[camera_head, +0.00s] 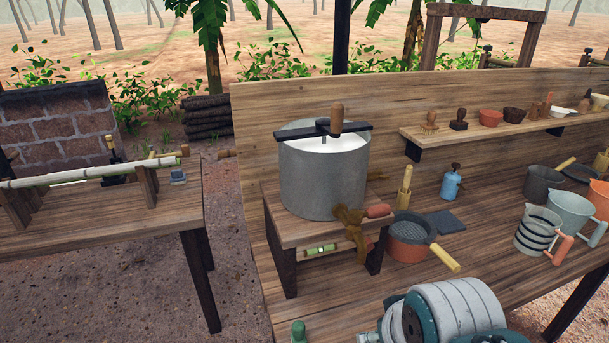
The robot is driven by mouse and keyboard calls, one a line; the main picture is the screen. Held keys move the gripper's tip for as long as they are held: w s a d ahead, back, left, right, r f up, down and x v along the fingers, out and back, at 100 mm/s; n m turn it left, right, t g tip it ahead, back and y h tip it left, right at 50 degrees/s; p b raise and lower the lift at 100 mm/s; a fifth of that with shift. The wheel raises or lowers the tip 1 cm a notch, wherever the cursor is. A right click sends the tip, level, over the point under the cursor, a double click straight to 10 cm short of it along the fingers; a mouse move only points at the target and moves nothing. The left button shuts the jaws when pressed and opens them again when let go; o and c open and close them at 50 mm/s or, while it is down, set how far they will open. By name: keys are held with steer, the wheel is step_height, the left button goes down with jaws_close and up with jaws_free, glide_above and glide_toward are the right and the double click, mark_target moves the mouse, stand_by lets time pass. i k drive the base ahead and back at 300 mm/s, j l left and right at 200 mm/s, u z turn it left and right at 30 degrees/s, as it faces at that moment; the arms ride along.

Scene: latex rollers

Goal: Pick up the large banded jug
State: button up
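The banded jug (537,231) is light grey with dark bands and an orange handle on its right side. It stands upright on the wooden workbench (490,262) at the right. An orange vessel (601,198) is partly cut off at the right edge. My gripper is not in view.
A large grey drum (323,178) stands on a raised wooden stand at the left. A red strainer pan (408,238), a blue bottle (451,184) and dark pots (543,183) share the bench. A shelf (470,133) runs above.

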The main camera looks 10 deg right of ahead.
mark_target(538, 230)
steer(key=k+l+z, duration=0.1)
steer(key=z, duration=0.7)
steer(key=i+j+z, duration=0.1)
steer(key=z, duration=0.7)
steer(key=i+l+u, duration=0.15)
steer(key=i+l, duration=0.2)
steer(key=i+l+u, duration=0.2)
steer(key=i+l, duration=0.2)
steer(key=i+l+u, duration=0.15)
steer(key=i+l, duration=0.25)
steer(key=i+l+u, duration=0.15)
steer(key=i+l, duration=0.2)
steer(key=l, duration=0.2)
steer(key=i+l+u, duration=0.2)
steer(key=l, duration=0.3)
steer(key=i, duration=0.1)
